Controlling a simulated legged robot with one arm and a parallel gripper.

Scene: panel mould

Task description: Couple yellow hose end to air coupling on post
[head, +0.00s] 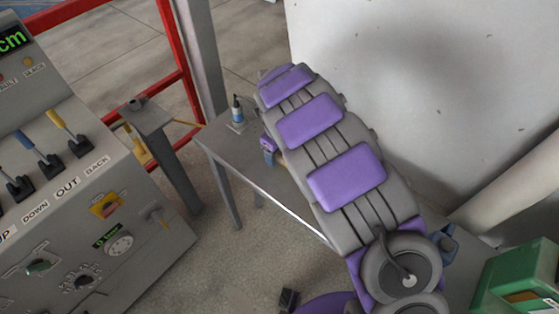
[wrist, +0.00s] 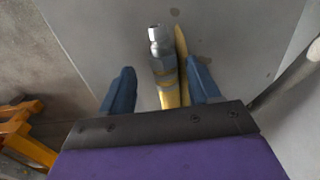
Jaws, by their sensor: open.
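The yellow hose end (wrist: 168,92) lies on the grey table in the wrist view, with its metal fitting (wrist: 157,40) pointing to the top of the picture. My gripper (wrist: 162,82) is open, with one blue finger on each side of the hose end. Gaps show between the hose end and both fingers. In the head view my gripper (head: 269,152) is low over the table, and the hose end is mostly hidden by my arm. The post (head: 176,165) stands left of the table. A small dark fitting on its top looks like the air coupling (head: 137,103).
A control panel (head: 75,200) with levers stands at left. Red rails (head: 180,60) and a grey column (head: 202,60) are behind. A green box (head: 520,280) is at lower right.

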